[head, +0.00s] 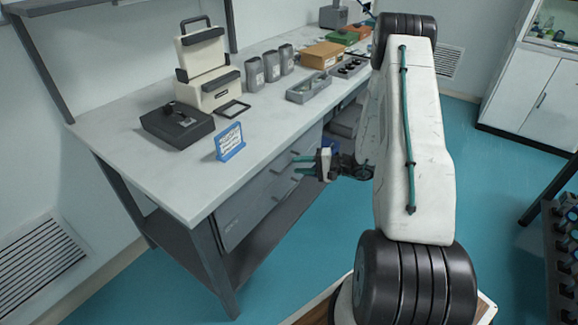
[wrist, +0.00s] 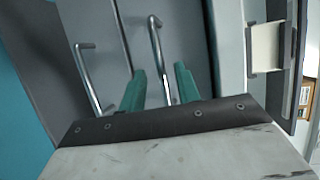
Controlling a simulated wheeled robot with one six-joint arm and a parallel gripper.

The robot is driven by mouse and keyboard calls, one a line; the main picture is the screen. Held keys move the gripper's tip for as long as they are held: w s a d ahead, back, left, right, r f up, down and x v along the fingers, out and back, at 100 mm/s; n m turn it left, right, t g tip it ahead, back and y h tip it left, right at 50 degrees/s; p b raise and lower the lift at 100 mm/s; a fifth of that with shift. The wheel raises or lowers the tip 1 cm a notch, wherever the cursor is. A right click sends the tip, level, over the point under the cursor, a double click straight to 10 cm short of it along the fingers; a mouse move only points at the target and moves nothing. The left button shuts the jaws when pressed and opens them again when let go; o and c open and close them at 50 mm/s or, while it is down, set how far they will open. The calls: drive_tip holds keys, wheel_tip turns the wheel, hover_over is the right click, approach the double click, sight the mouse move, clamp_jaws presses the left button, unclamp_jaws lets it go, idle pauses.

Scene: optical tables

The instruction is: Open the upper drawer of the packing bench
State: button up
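The packing bench (head: 160,178) has a grey drawer unit under its top, with the upper drawer (head: 256,190) above a lower one; both look closed. In the wrist view, which is turned sideways, the upper drawer's bar handle (wrist: 157,45) runs between my two teal fingertips. The lower drawer's handle (wrist: 88,72) lies to the left of them. My gripper (head: 297,164) is at the drawer fronts, just below the bench top's edge; it also shows in the wrist view (wrist: 158,72). It is open, with a gap around the handle. I cannot tell whether a finger touches it.
On the bench top stand a cream case (head: 207,80), a black device (head: 177,124), a blue-framed sign (head: 230,142), grey bins (head: 272,66) and a grey tray (head: 309,88). A dark rack (head: 563,240) stands at the right. The teal floor between is clear.

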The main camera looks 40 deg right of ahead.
sight(291, 165)
drive_tip(key=shift+x, duration=2.25)
clamp_jaws()
